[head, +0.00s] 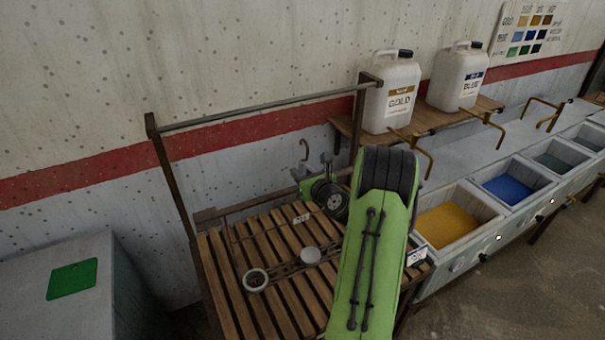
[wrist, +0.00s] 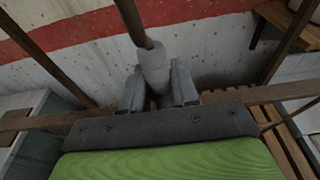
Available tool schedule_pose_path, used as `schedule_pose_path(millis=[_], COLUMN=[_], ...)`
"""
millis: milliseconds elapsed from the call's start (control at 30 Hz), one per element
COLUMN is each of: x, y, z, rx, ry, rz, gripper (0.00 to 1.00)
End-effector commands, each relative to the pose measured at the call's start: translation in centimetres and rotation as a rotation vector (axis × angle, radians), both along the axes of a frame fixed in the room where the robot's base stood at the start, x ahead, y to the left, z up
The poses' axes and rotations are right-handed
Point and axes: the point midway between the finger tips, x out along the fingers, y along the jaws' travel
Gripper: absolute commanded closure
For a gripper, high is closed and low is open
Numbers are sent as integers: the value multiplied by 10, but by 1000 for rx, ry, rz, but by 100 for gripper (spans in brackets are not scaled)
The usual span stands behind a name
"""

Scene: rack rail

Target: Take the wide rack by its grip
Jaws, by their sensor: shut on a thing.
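My gripper (wrist: 157,88) is shut on a pale grey, sleeve-like grip (wrist: 153,62), with one finger on each side of it. A brown rod rises from the grip in the wrist view. In the head view my gripper (head: 322,172) is over the back of the slatted table, partly behind my green arm. A curved hook (head: 305,148) stands up beside it. A thin dark rack frame (head: 262,208) spans the back of the table to the left, with a small label (head: 301,218). My arm hides its right part, and I cannot tell whether it touches the slats.
A horizontal rail (head: 265,113) on posts spans above. Jugs stand on a shelf behind; dye tanks (head: 447,222) line the right. A grey cabinet (head: 45,300) stands left.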

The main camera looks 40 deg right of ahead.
Motion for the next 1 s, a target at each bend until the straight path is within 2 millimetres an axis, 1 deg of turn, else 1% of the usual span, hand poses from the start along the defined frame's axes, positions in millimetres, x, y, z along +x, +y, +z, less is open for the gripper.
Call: schedule_pose_path(millis=[167,733,1000], x=[0,1,1], y=[0,0,0], z=[6,35,34], rx=[-3,-2,-2], ry=[-5,-4,-4], rz=[0,0,0], gripper=[100,100,100])
